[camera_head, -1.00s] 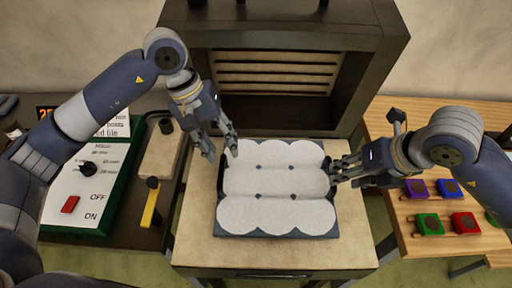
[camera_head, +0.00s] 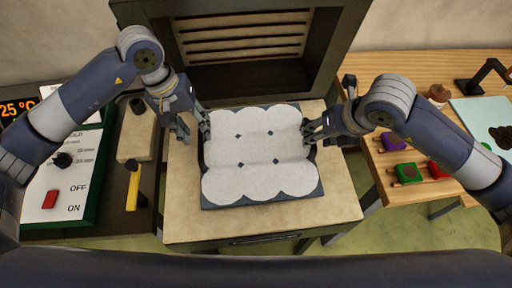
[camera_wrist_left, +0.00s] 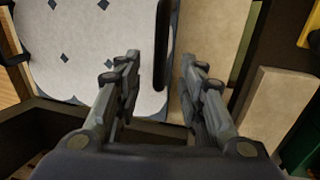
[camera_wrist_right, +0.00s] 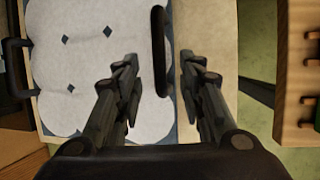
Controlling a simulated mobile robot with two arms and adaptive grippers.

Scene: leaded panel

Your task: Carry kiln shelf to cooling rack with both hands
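The kiln shelf (camera_head: 312,190) is a dark blue-grey board covered with white scalloped sheets or tiles. It lies flat on the pale table before the kiln opening. A black handle stands at each side; the left one shows in the left wrist view (camera_wrist_left: 161,45), the right one in the right wrist view (camera_wrist_right: 159,50). My left gripper (camera_head: 196,132) is open at the left edge, its fingers spread around the line of that handle. My right gripper (camera_head: 310,133) is open at the right edge, likewise. Contact with the handles cannot be told. I cannot make out a cooling rack.
The kiln (camera_head: 245,50) stands open behind the shelf. A control panel with ON/OFF markings (camera_head: 66,175) is at left, beside a yellow-handled tool (camera_head: 132,190). A wooden table (camera_head: 425,62) at right holds coloured blocks (camera_head: 408,173) and a pale mat (camera_head: 485,120).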

